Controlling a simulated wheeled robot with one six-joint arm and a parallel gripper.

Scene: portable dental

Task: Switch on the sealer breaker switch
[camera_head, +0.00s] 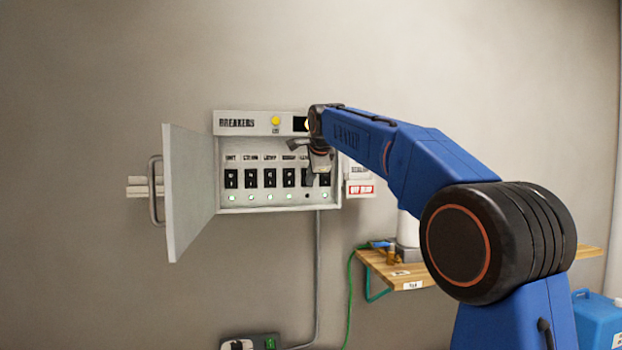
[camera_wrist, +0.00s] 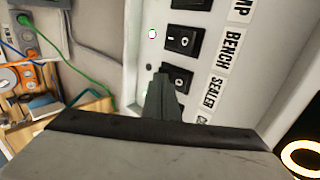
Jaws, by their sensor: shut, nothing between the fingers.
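The breaker box (camera_head: 262,204) is on the wall with its door (camera_head: 190,190) swung open to the left. It has a row of black rocker switches with small lights below. The sealer switch (camera_wrist: 182,76) is beside the SEALER label in the wrist view, partly hidden by my gripper (camera_wrist: 164,80). My gripper is shut and empty, its tip at or very near that switch; contact is unclear. In the head view my gripper (camera_head: 309,180) covers much of the fifth switch. The light below it (camera_head: 307,196) is dark; the other lights glow green.
The bench switch (camera_wrist: 181,40) is close beside the sealer switch. A yellow button (camera_head: 276,120) is on the box's top strip. A wooden shelf (camera_head: 375,265) with a green cable is below right. A power outlet (camera_head: 250,342) is low on the wall.

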